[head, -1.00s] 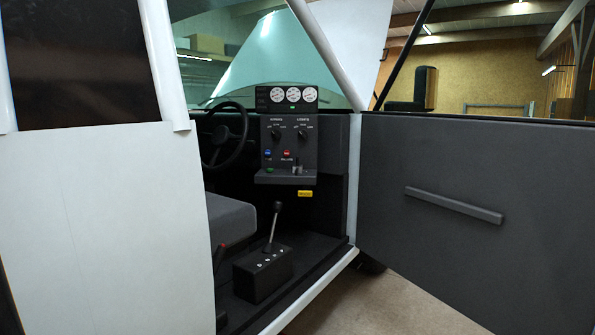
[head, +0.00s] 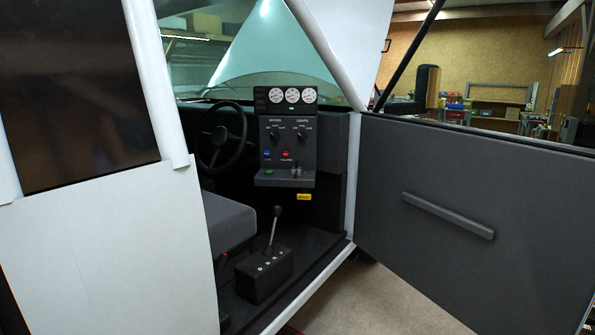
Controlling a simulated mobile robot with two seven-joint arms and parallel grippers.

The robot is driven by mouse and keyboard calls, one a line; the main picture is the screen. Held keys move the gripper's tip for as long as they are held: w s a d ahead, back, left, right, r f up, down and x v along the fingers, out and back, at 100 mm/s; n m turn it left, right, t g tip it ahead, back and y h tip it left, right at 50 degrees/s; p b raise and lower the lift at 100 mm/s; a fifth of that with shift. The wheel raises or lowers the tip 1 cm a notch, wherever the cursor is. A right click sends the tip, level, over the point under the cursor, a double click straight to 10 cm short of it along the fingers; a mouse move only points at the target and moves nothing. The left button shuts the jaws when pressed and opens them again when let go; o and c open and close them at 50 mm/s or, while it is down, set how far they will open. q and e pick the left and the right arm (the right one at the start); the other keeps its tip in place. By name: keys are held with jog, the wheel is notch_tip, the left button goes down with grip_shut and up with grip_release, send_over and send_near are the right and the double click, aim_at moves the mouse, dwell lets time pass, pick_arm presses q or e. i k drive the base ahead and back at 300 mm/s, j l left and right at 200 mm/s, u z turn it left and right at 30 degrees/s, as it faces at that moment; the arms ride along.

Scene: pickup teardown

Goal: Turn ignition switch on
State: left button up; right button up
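The dark control panel (head: 287,150) stands in the cab beside the steering wheel (head: 219,140), seen through the open door. It has three round white gauges (head: 292,96) with a small green light below them. Two black rotary knobs sit under the gauges, a left knob (head: 274,134) and a right knob (head: 301,134). Their labels are too small to read surely, so I cannot tell which control is the ignition switch. Below are a blue button (head: 267,154), a red button (head: 286,154) and a small lever (head: 296,171) on a ledge. Neither of my grippers is in view.
The open door (head: 470,210) with its grab bar (head: 447,215) fills the right side. The white body panel (head: 110,240) blocks the left. A seat (head: 228,218) and a shift lever box (head: 264,274) are inside. Bare floor (head: 375,300) lies below the door.

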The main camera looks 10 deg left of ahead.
aim_at(296, 172)
jog(key=i+l, duration=0.1)
jog(key=i, duration=0.55)
jog(key=i+l+z, duration=0.1)
jog(key=i, duration=0.6)
